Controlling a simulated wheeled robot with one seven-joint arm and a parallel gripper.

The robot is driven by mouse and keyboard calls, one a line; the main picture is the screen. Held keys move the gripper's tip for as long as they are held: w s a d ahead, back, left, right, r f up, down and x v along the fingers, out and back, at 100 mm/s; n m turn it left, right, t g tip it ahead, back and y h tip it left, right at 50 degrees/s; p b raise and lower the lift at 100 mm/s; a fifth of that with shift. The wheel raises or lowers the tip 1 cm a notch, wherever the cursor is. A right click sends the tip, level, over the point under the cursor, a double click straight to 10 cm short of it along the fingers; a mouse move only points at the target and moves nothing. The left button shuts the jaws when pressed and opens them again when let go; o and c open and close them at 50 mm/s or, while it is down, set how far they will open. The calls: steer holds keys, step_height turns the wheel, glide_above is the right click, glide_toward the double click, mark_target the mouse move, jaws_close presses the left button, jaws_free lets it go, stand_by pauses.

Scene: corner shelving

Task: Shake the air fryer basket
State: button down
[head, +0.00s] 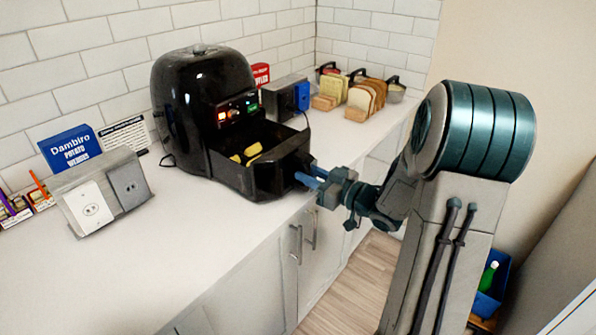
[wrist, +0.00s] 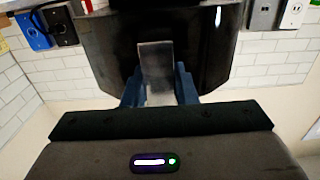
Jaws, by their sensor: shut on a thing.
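The black air fryer (head: 203,90) stands on the white counter against the tiled wall, with lit buttons on its front panel. Its basket (head: 262,172) is pulled out toward the counter's front edge, and a few yellow pieces (head: 250,153) lie inside. My gripper (head: 312,178) is at the front of the basket, shut on its handle. In the wrist view, the blue fingers of my gripper (wrist: 160,88) sit on both sides of the grey handle (wrist: 155,65), with the dark basket front (wrist: 110,45) behind it.
A grey outlet box (head: 100,190) and a blue potato wedges box (head: 72,148) stand left of the fryer. Another outlet box (head: 287,97) and bread slices (head: 362,98) stand to the right. The front left of the counter (head: 120,270) is clear. Cabinet handles (head: 297,243) are below.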

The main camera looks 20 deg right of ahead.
steer(key=shift+s+d, duration=0.25)
steer(key=shift+a, duration=0.1)
steer(key=c, duration=1.2)
jaws_free()
steer(key=shift+w, duration=0.1)
steer(key=shift+o, duration=0.2)
steer(key=v, duration=1.3)
steer(key=shift+s+b, duration=0.35)
steer(key=shift+b, duration=0.05)
